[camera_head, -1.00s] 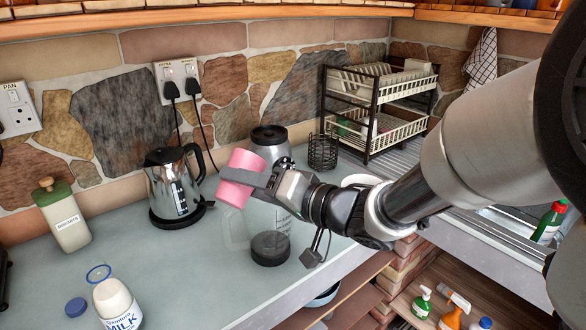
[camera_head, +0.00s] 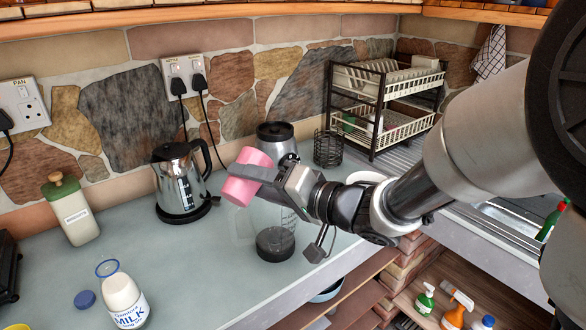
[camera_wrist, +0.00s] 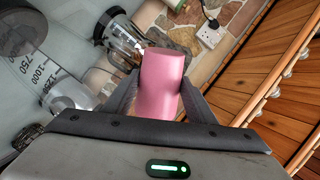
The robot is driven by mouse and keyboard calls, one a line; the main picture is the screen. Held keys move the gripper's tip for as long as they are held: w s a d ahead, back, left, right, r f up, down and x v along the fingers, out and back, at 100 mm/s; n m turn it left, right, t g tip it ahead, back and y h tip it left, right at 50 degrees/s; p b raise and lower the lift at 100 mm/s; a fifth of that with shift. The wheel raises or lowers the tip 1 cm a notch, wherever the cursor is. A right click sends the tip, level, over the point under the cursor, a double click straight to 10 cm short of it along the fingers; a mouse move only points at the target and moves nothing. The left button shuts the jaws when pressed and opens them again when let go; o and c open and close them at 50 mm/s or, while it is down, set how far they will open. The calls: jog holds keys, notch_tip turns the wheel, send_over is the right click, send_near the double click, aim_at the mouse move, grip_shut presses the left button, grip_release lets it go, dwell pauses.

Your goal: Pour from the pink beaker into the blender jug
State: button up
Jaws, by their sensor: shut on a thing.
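The pink beaker (camera_head: 254,158) is held in my gripper (camera_head: 247,174), which is shut on it above the counter. The beaker is tilted in the head view; its contents do not show. It also appears between the two fingers in the wrist view (camera_wrist: 159,86). The blender jug (camera_head: 275,243) stands upright on the counter, clear with a dark base and a handle on its left. The beaker is above the jug and a little to its left, apart from it. My gripper hides part of the jug's top. The jug's measuring marks show in the wrist view (camera_wrist: 50,75).
A steel kettle (camera_head: 181,185) stands behind and left of the jug. A steel canister (camera_head: 275,137), a wire holder (camera_head: 328,149) and a dish rack (camera_head: 385,100) are behind. A milk bottle (camera_head: 124,298) and biscuit jar (camera_head: 73,213) are at left. The front-middle counter is clear.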

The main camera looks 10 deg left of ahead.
aim_at(267, 162)
jog(key=shift+w+r+m+g+p, duration=0.15)
jog(key=shift+r+m+g+p, duration=0.25)
jog(key=shift+m+p, duration=0.65)
dwell(0.4)
jog(key=shift+w+d+f+m, duration=0.1)
jog(key=shift+w+d+m, duration=0.05)
jog(key=shift+w+m, duration=0.25)
jog(key=shift+w+d+f+m, duration=0.15)
jog(key=shift+w+m, duration=0.1)
jog(key=shift+w, duration=0.25)
jog(key=shift+w+r+p, duration=0.1)
jog(key=shift+r+p, duration=0.1)
jog(key=shift+p, duration=0.55)
jog(key=shift+w+d+r+m+p, duration=0.15)
jog(key=shift+r+m+p, duration=0.4)
jog(key=shift+p, duration=1.3)
jog(key=shift+w+f+m+g+p, duration=0.3)
jog(key=shift+f+m+g+p, duration=0.4)
jog(key=shift+p, duration=0.75)
jog(key=shift+w+d+r+m+p, duration=0.1)
jog(key=shift+w+r+m+p, duration=0.15)
jog(key=shift+m+p, duration=0.65)
jog(key=shift+w+r+p, duration=0.15)
jog(key=shift+r+p, duration=0.05)
jog(key=shift+p, duration=0.8)
jog(key=shift+w+d+r+m, duration=0.2)
jog(key=shift+w+m, duration=0.25)
jog(key=shift+m, duration=0.3)
